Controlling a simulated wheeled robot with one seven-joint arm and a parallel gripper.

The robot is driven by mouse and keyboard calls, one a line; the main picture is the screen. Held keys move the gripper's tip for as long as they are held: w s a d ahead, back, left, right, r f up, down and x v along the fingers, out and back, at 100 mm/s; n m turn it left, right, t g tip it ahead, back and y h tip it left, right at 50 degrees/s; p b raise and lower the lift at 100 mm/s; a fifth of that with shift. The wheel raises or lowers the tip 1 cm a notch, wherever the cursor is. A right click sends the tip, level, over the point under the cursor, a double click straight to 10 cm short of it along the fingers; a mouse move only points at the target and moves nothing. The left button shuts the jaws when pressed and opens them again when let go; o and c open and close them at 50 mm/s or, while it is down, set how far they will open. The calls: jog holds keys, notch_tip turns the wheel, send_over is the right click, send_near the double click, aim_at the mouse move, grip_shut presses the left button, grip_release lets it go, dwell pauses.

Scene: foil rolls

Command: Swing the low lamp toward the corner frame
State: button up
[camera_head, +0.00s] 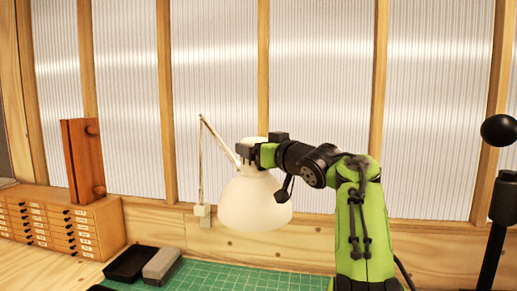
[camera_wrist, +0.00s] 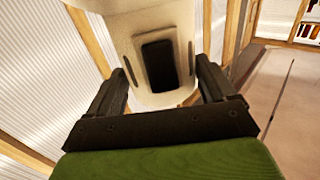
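The low lamp has a white bell-shaped shade (camera_head: 254,205) that hangs tilted above the green mat, on a thin jointed arm (camera_head: 202,150) by the back wall. My gripper (camera_head: 256,150) is at the narrow top of the shade. In the wrist view the lamp's pale neck (camera_wrist: 165,90), with a dark rounded panel, lies between the two black fingers of my gripper (camera_wrist: 162,72). A fingertip is close along each side of the neck. Whether they press on it I cannot tell. I cannot make out which part is the corner frame.
A wooden drawer cabinet (camera_head: 98,228) with a brown wooden piece (camera_head: 82,160) on it stands at the left. A black tray (camera_head: 127,264) and a grey block (camera_head: 161,265) lie by the green mat (camera_head: 220,275). A black post with a ball (camera_head: 499,130) stands at the right.

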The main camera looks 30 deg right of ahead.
jog(key=shift+o, duration=1.1)
jog(key=shift+w+f, duration=0.15)
jog(key=shift+w, duration=0.2)
jog(key=shift+s, duration=0.5)
jog(key=s+d+b, duration=0.1)
jog(key=s+b, duration=0.2)
jog(key=s, duration=1.2)
jog(key=shift+d, duration=0.1)
